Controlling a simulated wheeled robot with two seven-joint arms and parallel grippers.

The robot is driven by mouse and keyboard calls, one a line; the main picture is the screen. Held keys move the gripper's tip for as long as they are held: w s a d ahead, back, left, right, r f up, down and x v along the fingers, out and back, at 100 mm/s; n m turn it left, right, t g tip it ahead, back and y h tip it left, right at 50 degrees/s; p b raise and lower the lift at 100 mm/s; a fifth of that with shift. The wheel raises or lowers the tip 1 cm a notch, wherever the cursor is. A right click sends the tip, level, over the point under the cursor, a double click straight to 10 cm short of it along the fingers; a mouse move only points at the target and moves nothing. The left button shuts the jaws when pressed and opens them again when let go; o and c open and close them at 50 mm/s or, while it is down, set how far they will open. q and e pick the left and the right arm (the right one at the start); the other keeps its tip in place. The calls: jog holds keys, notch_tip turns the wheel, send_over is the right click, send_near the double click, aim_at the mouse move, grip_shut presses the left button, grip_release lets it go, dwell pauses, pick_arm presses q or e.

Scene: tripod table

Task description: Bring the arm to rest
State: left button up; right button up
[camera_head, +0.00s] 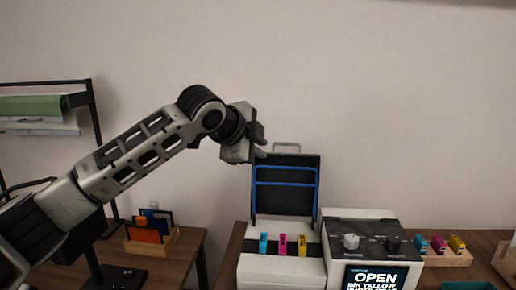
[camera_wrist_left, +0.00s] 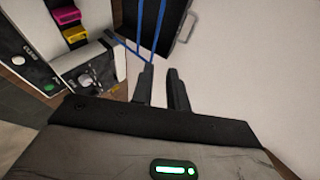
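My left arm reaches in from the left in the head view. Its gripper (camera_head: 260,143) is up in front of the wall, beside the top of the raised lid (camera_head: 286,205). In the left wrist view the two dark fingers (camera_wrist_left: 162,82) stand a little apart with nothing between them. Whether a finger touches the lid cannot be told. My right gripper is not in view.
The white printer (camera_head: 262,270) holds cyan, magenta and yellow cartridges under the raised lid. Its screen (camera_head: 375,278) reads "OPEN". A wooden tray (camera_head: 449,259) with cartridges stands right. A wooden organizer (camera_head: 150,246) and a dark rack (camera_head: 97,130) stand left.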

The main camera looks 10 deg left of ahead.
pick_arm(q)
jog(key=s+d+f+n+g, duration=0.25)
jog(key=s+f, duration=0.55)
jog(key=f, duration=0.4)
jog(key=s+d+f+n+g, duration=0.1)
jog(key=s+f+n, duration=0.3)
jog(key=s+f, duration=0.65)
jog(key=s+a+f+n+g+y, duration=0.1)
jog(key=s+a+f+n+y, duration=0.1)
jog(key=s+a+f+n, duration=0.4)
jog(key=s+a+f+n+g+y, duration=0.1)
jog(key=s+a+f+n, duration=0.2)
jog(key=s, duration=0.6)
jog(key=s+a+f+n+g+y, duration=0.1)
jog(key=s+a+f+n+y, duration=0.2)
jog(key=s+a, duration=0.35)
jog(key=w+d+f+m+t+h, duration=0.1)
jog(key=w+d+f+t+h, duration=0.3)
jog(key=w+d+f+t, duration=0.1)
notch_tip(320, 180, down, 2)
jog(key=shift+w+d+f+t, duration=0.15)
jog(key=shift+w+d+t, duration=0.1)
jog(key=shift+d+t, duration=0.5)
